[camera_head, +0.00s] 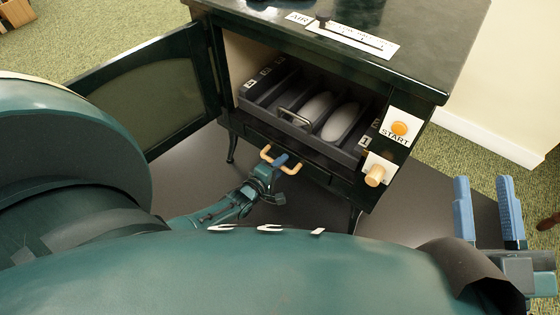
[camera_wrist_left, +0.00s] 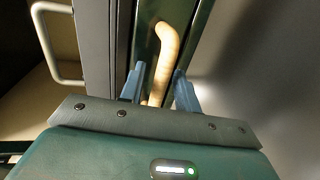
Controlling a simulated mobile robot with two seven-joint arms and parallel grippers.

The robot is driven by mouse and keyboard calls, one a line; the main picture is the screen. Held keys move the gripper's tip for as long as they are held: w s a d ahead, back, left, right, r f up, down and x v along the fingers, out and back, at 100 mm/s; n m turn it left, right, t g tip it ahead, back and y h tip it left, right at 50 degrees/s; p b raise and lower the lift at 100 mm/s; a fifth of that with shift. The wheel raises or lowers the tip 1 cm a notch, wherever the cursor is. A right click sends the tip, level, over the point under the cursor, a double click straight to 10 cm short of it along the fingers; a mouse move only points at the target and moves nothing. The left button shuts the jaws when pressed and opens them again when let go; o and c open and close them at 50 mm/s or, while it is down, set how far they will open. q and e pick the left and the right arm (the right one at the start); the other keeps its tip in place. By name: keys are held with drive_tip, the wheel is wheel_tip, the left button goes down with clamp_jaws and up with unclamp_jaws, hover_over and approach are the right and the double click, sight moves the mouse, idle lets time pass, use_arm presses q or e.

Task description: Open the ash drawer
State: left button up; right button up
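The stove's ash drawer (camera_head: 322,161) is a dark green front low under the firebox, and it looks flush with the stove. Its pale wooden U-shaped handle (camera_head: 295,168) sticks out from the front. My left gripper (camera_head: 280,160) is at this handle, with blue fingertips over its middle. In the left wrist view the handle (camera_wrist_left: 167,45) runs down between the two fingers of the left gripper (camera_wrist_left: 160,85). The fingers stand apart, with a visible gap beside the handle. My right gripper (camera_head: 488,210) is open and empty at the right, away from the stove.
The stove door (camera_head: 150,95) stands open to the left. A dark tray (camera_head: 262,112) with pale long pieces and a metal handle sits in the firebox. A start button (camera_head: 399,128) and wooden knob (camera_head: 375,176) are on the right. Dark floor plate (camera_head: 400,205) lies in front.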

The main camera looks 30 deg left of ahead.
use_arm(q)
drive_tip(key=shift+c, duration=0.5)
clamp_jaws()
drive_tip(key=shift+s, duration=0.15)
